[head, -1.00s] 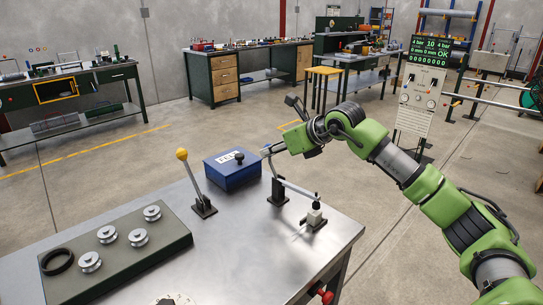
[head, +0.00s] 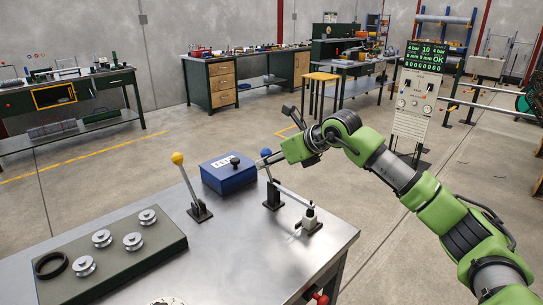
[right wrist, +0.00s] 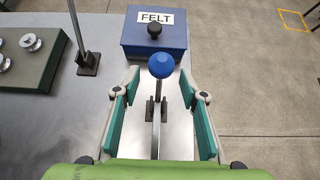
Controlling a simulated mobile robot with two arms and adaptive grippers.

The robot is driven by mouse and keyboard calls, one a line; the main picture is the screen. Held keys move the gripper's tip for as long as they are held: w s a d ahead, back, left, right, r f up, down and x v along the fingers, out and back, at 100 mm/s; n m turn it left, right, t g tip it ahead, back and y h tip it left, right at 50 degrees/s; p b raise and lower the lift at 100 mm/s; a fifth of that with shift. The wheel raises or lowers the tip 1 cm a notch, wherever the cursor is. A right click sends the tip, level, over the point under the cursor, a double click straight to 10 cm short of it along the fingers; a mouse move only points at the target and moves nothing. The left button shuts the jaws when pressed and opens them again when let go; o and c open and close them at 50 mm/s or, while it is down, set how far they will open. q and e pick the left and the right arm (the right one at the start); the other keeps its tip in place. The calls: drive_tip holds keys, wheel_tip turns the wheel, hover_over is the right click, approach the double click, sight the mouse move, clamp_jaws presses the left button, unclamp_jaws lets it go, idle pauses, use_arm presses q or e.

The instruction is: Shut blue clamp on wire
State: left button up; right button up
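The blue clamp (head: 272,197) stands on the metal table with its lever upright, topped by a blue ball knob (right wrist: 161,65). The right gripper also shows in the head view (head: 277,159), beside the knob. I cannot make out the wire. My left gripper is not in view.
A blue FELT box (head: 228,173) stands just behind the clamp. A yellow-knobbed lever (head: 194,190) stands to its left. A dark board (head: 150,262) with several metal rollers lies at the left. The tabletop in front is mostly clear.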

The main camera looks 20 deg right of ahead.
drive_tip(key=shift+r, duration=0.35)
drive_tip(key=shift+s+r, duration=0.2)
drive_tip(key=v, duration=1.1)
drive_tip(key=shift+s+d, duration=0.2)
drive_tip(key=shift+f, duration=0.1)
